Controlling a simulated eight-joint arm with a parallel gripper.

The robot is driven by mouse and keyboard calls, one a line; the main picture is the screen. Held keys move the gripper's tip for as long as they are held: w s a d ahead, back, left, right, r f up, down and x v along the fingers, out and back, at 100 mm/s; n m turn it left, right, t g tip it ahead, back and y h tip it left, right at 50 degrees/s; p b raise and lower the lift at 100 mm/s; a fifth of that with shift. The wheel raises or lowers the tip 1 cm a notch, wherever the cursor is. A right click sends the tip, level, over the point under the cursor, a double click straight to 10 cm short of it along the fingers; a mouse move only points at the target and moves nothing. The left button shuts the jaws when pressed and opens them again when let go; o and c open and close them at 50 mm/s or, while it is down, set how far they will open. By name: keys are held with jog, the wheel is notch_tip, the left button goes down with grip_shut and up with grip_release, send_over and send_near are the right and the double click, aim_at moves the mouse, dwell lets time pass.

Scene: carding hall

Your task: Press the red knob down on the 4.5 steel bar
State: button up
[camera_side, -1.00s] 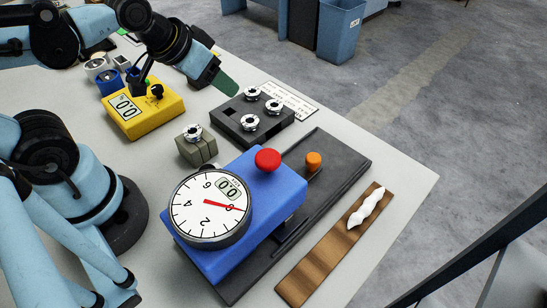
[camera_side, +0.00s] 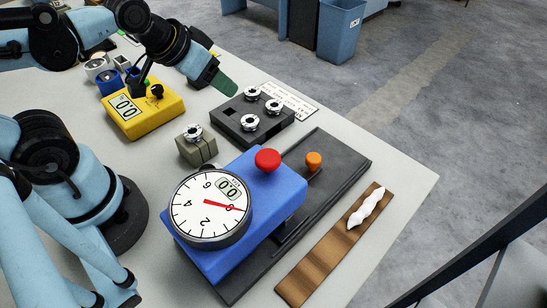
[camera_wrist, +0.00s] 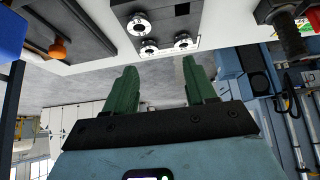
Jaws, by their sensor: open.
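The red knob (camera_side: 267,160) stands up from the top of a blue unit (camera_side: 225,262), beside a round white dial (camera_side: 207,207). The dial's red needle points at 0, and its small display appears to read 0.0. An orange knob (camera_side: 314,160) sits beside the blue unit on a dark base plate (camera_side: 345,165). I cannot make out a steel bar marked 4.5. My gripper (camera_side: 227,86) is up and left of the red knob, well apart from it. In the wrist view my gripper (camera_wrist: 158,80) has its green fingers spread, with nothing between them.
A dark rack (camera_side: 285,135) holds several silver ringed pieces, and another sits on a grey-green block (camera_side: 204,152). A yellow box (camera_side: 150,121) with a display stands at left. A wooden strip (camera_side: 312,277) bearing a white twist (camera_side: 366,207) lies near the table's right edge.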

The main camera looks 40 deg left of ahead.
jog(key=shift+w+d+r, duration=0.1)
jog(key=shift+d+r, duration=0.1)
jog(key=shift+d, duration=0.05)
jog(key=c, duration=0.5)
jog(key=shift+w+d+r+n+g+h, duration=0.15)
jog(key=shift+d+r+n+g+h, duration=0.2)
jog(key=shift+d+r+n, duration=0.55)
jog(key=c, duration=0.5)
jog(key=d+r+n+g, duration=0.1)
jog(key=d+n, duration=0.1)
jog(key=d+r+n, duration=0.2)
jog(key=d+r+n+g, duration=0.1)
jog(key=d+r+n, duration=0.1)
jog(key=d, duration=0.1)
jog(key=shift+s+r+g+h, duration=0.2)
jog(key=shift+s+g+h, duration=0.05)
jog(key=shift+g+h, duration=0.1)
grip_shut()
jog(key=s+d+r+n+g, duration=0.4)
jog(key=s+d+r+n, duration=0.1)
jog(key=d+r+n, duration=0.4)
jog(key=shift+s+d+n+y, duration=0.25)
jog(key=shift+s+n+y, duration=0.15)
jog(key=shift+n, duration=0.2)
